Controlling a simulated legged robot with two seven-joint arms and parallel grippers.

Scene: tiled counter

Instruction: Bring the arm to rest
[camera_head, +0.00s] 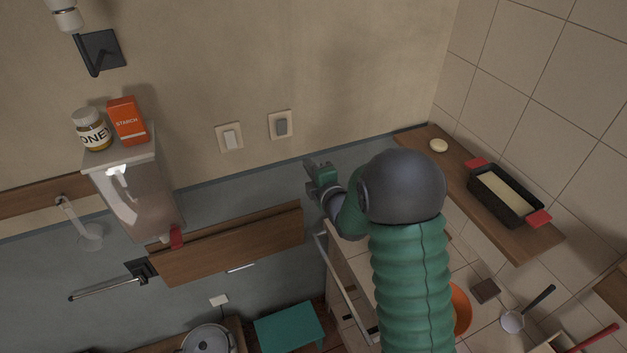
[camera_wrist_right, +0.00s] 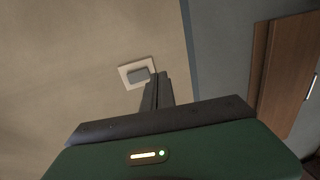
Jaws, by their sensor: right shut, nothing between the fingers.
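My right arm, green and ribbed with a dark round joint, reaches up the middle of the head view. Its gripper (camera_head: 318,170) is near the wall, below the two wall switches. In the right wrist view the gripper's dark fingers (camera_wrist_right: 158,92) are together with nothing between them. They overlap the lower edge of a switch plate (camera_wrist_right: 137,73) in that picture; I cannot tell whether they touch it. The head view shows this right switch (camera_head: 281,126) with a grey rocker and the left switch (camera_head: 231,138) with a pale one. My left gripper is out of view.
A metal dispenser (camera_head: 139,198) carries a honey jar (camera_head: 91,131) and a starch box (camera_head: 127,121). A wooden board (camera_head: 232,247) is on the wall below. At right, a wooden shelf (camera_head: 465,184) holds a black pan (camera_head: 504,197). An orange bowl (camera_head: 460,309) shows beside my arm.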

